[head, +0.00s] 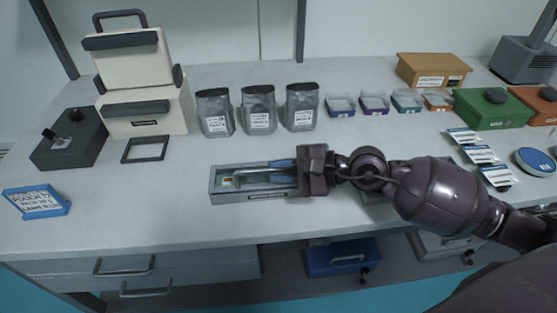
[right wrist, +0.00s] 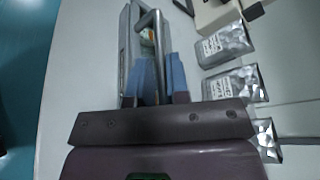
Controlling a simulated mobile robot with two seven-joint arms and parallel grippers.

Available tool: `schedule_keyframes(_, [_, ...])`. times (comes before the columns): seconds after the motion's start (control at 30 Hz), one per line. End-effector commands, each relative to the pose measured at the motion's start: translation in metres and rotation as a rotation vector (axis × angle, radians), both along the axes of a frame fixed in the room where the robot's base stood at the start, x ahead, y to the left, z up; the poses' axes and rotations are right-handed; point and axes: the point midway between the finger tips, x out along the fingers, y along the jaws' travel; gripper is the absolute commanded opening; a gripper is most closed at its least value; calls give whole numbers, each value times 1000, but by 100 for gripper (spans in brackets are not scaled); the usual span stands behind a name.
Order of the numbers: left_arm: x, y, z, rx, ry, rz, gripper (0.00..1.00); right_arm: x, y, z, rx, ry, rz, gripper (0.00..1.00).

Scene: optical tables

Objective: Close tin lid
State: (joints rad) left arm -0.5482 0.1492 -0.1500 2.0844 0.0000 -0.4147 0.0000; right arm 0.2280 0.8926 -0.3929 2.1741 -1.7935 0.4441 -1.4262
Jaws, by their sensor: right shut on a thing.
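A long grey tin (head: 250,198) lies on the white table in the head view, its left part showing and its right end hidden by my right gripper. A small coloured item shows inside its left end. A grey bar handle (head: 252,171) runs along the tin's top; I cannot make out the lid's outline. My right gripper (head: 280,168) has its blue fingers shut on this handle. The right wrist view shows the tin (right wrist: 127,45) and the bar handle (right wrist: 158,50) passing between the fingers (right wrist: 160,80). My left gripper is not in view.
Several silvery pouches (head: 258,110) stand behind the tin, with small colour-rimmed trays (head: 374,104) to their right. A cream case (head: 143,108), a dark control box (head: 68,140) and a blue-framed sign (head: 38,203) are at left. Bare table lies left and in front of the tin.

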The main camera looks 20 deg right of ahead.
Motion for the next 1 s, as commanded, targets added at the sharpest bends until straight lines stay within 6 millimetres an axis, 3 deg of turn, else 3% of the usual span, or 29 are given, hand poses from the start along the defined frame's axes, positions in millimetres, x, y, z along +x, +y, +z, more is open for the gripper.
schedule_keyframes(0.2, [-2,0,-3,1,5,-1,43,-1,-2,-9,-5,6,-7,0])
schedule_keyframes(0.8, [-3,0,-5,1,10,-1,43,-3,-2,-12,-5,10,-6,0])
schedule_keyframes(0.83, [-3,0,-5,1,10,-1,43,-3,-2,-13,-5,10,-6,16])
schedule_keyframes(1.0, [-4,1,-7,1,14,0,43,-4,-1,-11,-2,10,-5,38])
